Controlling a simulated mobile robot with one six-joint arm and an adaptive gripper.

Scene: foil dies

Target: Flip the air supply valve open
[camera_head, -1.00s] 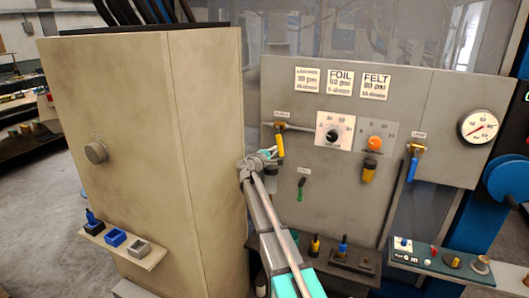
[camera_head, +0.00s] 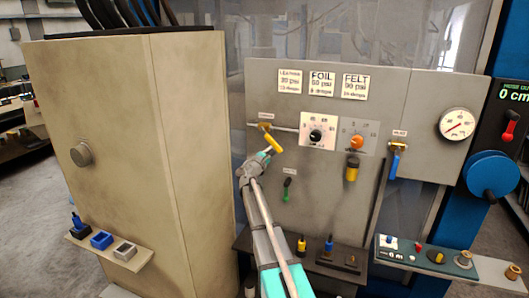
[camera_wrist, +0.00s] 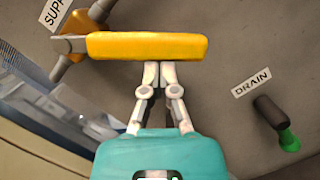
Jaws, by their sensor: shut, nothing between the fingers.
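The air supply valve has a yellow lever handle (camera_head: 273,138) on the grey panel, below a small label at the panel's upper left. In the head view the handle slants down to the right from its pivot. In the wrist view the handle (camera_wrist: 147,46) spans the upper middle, beside a label reading "SUPP". My gripper (camera_head: 268,152) is shut and empty, just below and left of the handle. In the wrist view its fingertips (camera_wrist: 151,66) meet the handle's near edge and appear to touch it.
A green-tipped drain lever (camera_head: 287,189) is below right of the supply valve. A regulator with a black knob (camera_head: 316,135), an orange knob (camera_head: 357,142) and a blue-handled valve (camera_head: 395,162) are to the right. A large beige cabinet (camera_head: 120,120) stands close on the left.

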